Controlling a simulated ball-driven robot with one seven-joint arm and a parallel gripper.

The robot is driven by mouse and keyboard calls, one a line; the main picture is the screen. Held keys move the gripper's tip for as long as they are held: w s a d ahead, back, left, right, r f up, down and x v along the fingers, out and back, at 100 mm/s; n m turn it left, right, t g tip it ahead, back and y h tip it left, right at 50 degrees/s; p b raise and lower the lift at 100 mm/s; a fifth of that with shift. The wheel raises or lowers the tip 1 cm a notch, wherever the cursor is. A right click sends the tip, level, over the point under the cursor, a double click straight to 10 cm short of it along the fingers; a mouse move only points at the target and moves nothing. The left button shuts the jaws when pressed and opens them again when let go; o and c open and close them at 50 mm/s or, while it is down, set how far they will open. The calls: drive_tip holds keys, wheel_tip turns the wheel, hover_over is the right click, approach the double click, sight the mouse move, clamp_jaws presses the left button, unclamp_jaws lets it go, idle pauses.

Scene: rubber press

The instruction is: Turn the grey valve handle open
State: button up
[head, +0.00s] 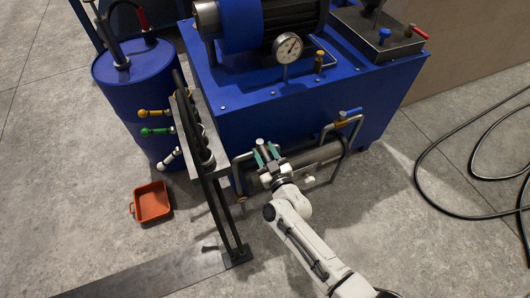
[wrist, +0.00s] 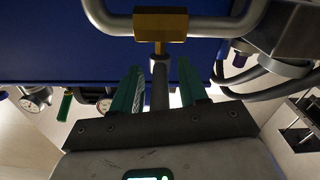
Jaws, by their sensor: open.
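The grey valve handle (wrist: 160,88) shows in the wrist view as a grey lever running from a brass valve body (wrist: 160,23) on a grey pipe. My gripper (wrist: 160,72) is open, with one green finger on each side of the lever. Gaps show between the lever and both fingers. In the head view my gripper (head: 266,154) is at the pipe on the front of the blue machine. A small grey end (head: 260,142) shows by the fingertips, and the rest of the valve is largely hidden by my gripper.
A blue drum (head: 140,90) and orange tray (head: 151,203) are farther left. Black hoses (head: 450,150) lie on the floor at right.

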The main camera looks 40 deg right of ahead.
drive_tip(key=shift+c, duration=0.4)
clamp_jaws()
